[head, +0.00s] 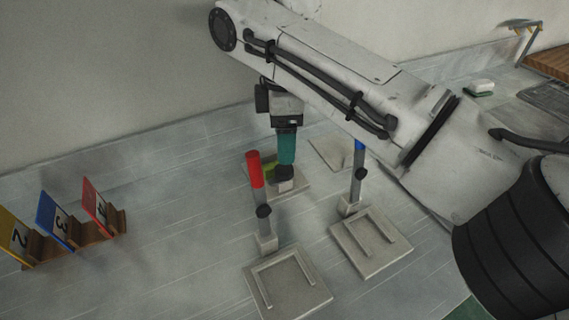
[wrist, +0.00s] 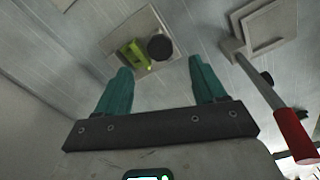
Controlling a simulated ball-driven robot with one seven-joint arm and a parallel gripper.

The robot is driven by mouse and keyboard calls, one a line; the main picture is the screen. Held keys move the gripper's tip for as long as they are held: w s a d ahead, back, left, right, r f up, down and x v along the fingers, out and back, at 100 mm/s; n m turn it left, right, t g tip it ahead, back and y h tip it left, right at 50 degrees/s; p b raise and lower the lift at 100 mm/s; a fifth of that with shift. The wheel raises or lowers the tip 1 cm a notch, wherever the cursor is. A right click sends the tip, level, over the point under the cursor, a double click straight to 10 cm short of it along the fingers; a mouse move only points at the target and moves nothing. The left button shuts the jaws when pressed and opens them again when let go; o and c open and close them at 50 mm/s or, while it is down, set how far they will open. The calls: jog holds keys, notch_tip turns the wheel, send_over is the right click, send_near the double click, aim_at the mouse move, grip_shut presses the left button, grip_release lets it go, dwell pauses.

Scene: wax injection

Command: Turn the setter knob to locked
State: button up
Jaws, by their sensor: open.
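My gripper (head: 287,160) points down over a light square plate (head: 300,188) at the back of the bench. In the wrist view my gripper (wrist: 160,66) has its two teal fingers wide apart, with nothing between them. The plate (wrist: 148,22) carries a dark round knob (wrist: 159,47) and a yellow-green piece (wrist: 132,53) beside it. The knob (head: 284,172) is just below the fingertips in the head view, partly covered by them; I cannot tell whether they touch. It seems to be the setter knob, but no locked mark is readable.
A red-handled lever (head: 255,170) and a blue-handled lever (head: 359,170) stand upright close by on pale bases. Number cards in wooden holders (head: 62,240) stand at the left. The bench between cards and levers is clear. A sponge-like block (head: 480,88) lies at the back right.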

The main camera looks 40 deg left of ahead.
aim_at(284, 169)
notch_tip(284, 169, down, 7)
jog(key=shift+f, duration=0.1)
jog(key=shift+c, duration=0.2)
jog(key=c, duration=1)
jog(key=shift+s, duration=0.1)
